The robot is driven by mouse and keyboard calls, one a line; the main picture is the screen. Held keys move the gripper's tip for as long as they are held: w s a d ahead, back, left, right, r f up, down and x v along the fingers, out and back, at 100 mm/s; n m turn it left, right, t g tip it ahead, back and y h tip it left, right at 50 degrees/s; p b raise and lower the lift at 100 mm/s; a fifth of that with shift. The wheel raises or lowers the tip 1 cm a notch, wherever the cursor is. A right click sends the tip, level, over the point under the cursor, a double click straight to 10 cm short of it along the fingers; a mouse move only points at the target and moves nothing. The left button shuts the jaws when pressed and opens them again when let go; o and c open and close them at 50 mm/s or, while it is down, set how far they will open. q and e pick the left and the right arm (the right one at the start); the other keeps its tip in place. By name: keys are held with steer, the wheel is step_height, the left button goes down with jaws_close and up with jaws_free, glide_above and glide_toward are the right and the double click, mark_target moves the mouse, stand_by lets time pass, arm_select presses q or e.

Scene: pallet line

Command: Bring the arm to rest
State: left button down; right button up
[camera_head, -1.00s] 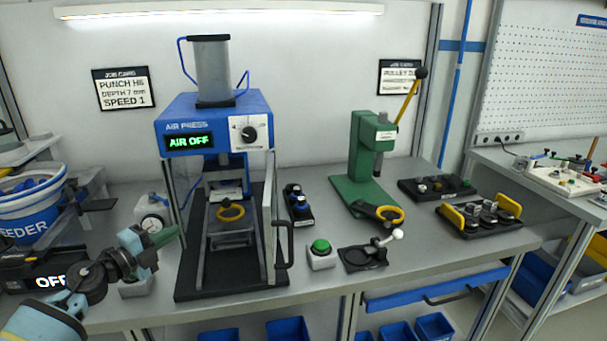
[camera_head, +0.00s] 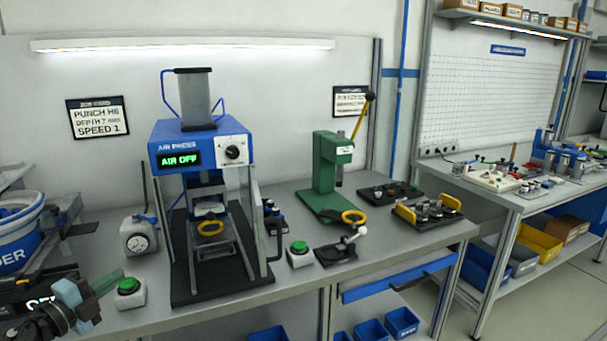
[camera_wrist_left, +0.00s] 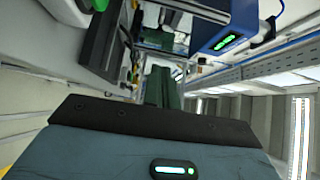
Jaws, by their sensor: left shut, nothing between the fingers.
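My left arm comes in at the lower left of the head view. My left gripper (camera_head: 112,280) has its green fingers together with nothing between them, close to a green push button (camera_head: 129,286) on a white box and left of the air press. In the left wrist view the dark green fingers (camera_wrist_left: 163,88) point away from the camera, also together and empty. My right gripper is not in view.
The blue air press (camera_head: 203,140), reading AIR OFF, stands on the bench. A gauge box (camera_head: 139,236) is left of it, and a green lever press (camera_head: 325,172) right. The feeder bin (camera_head: 18,250) is beside my left arm. A second bench is right.

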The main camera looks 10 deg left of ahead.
arm_select(q)
steer(key=s+d+f+n+g+y+p, duration=0.1)
steer(key=s+d+f+n, duration=0.4)
steer(key=s+d+f, duration=0.3)
steer(key=s+d+f+n+g+y+p, duration=0.1)
steer(key=s+d+f+n+y, duration=0.1)
steer(key=s+d+f+n, duration=0.6)
steer(key=s+d+f+n+g, duration=0.2)
steer(key=s+d+f, duration=0.2)
steer(key=s, duration=0.3)
steer(key=s+d+f+n+g+p, duration=0.1)
steer(key=s+d+f, duration=0.3)
steer(key=s, duration=0.4)
steer(key=s+d+f+n+g+p, duration=0.1)
steer(key=s+d+f+n+g, duration=0.1)
steer(key=s, duration=0.6)
steer(key=d+f+g, duration=0.1)
steer(key=d+f, duration=0.1)
steer(key=d, duration=0.1)
steer(key=shift+d+n+g+h, duration=0.3)
steer(key=shift+d+n, duration=0.1)
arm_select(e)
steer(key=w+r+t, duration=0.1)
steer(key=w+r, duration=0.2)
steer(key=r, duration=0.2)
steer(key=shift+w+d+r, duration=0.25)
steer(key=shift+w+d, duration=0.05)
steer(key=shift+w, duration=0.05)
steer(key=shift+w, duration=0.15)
